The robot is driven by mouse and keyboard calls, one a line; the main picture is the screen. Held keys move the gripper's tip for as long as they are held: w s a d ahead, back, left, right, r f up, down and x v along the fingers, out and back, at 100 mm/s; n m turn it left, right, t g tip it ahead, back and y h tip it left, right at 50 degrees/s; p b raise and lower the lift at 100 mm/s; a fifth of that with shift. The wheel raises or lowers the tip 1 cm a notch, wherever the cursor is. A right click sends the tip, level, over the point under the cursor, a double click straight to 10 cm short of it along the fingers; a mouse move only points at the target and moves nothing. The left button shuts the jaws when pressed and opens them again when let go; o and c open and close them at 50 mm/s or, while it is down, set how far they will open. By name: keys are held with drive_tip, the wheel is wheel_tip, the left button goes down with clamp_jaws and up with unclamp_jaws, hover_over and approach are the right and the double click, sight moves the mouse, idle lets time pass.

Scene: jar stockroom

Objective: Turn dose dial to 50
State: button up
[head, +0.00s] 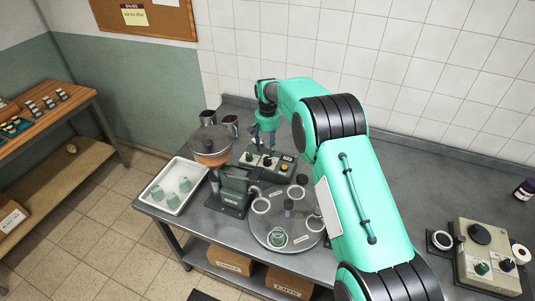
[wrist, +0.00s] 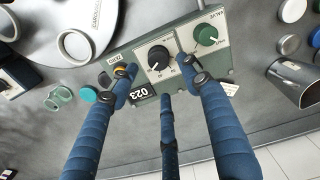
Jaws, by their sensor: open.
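A grey-green control box (wrist: 180,62) lies below my gripper in the wrist view. It carries a dark dial (wrist: 158,57) on a white scale, which looks like the dose dial, though its label is too small to read. Beside it is a green dial (wrist: 206,35) marked VALVE. A small display (wrist: 139,101) seems to read 023. My gripper (wrist: 163,76) is open, its blue fingers spread around the dark dial and apart from it. One fingertip partly covers the orange button (wrist: 121,70) near a ZERO label. The head view shows my gripper (head: 263,138) over the box (head: 273,171).
A hopper with a brown bowl (head: 211,148) stands left of the box, and a round turntable (head: 285,238) with jars in front. A white tray (head: 174,199) holds green jars. A metal cup (wrist: 300,83) stands near the box. Another dial unit (head: 487,258) is far right.

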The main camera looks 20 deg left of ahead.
sight(269, 158)
drive_tip(key=shift+r, duration=2.75)
drive_tip(key=shift+r, duration=0.1)
drive_tip(key=s+d+r+m+t+b, duration=0.1)
drive_tip(key=s+d+r+b, duration=0.1)
drive_tip(key=d+r, duration=1.4)
drive_tip(key=s+d+r+t+b, duration=0.1)
drive_tip(key=s+d+r, duration=0.4)
drive_tip(key=d, duration=0.3)
drive_tip(key=s+d+r+b, duration=0.1)
drive_tip(key=s+d+r, duration=0.45)
drive_tip(key=d, duration=0.25)
drive_tip(key=s+d+r+m+t+b, duration=0.2)
drive_tip(key=s+d, duration=1.2)
drive_tip(key=s, duration=0.3)
drive_tip(key=s+d+f, duration=0.4)
drive_tip(key=s, duration=0.5)
drive_tip(key=s+d+f+t+b, duration=0.1)
drive_tip(key=s+d+f, duration=0.2)
drive_tip(key=s, duration=0.6)
drive_tip(key=shift+d+f+m+t, duration=0.3)
drive_tip(key=shift+d+f+m, duration=0.1)
drive_tip(key=shift+d, duration=0.05)
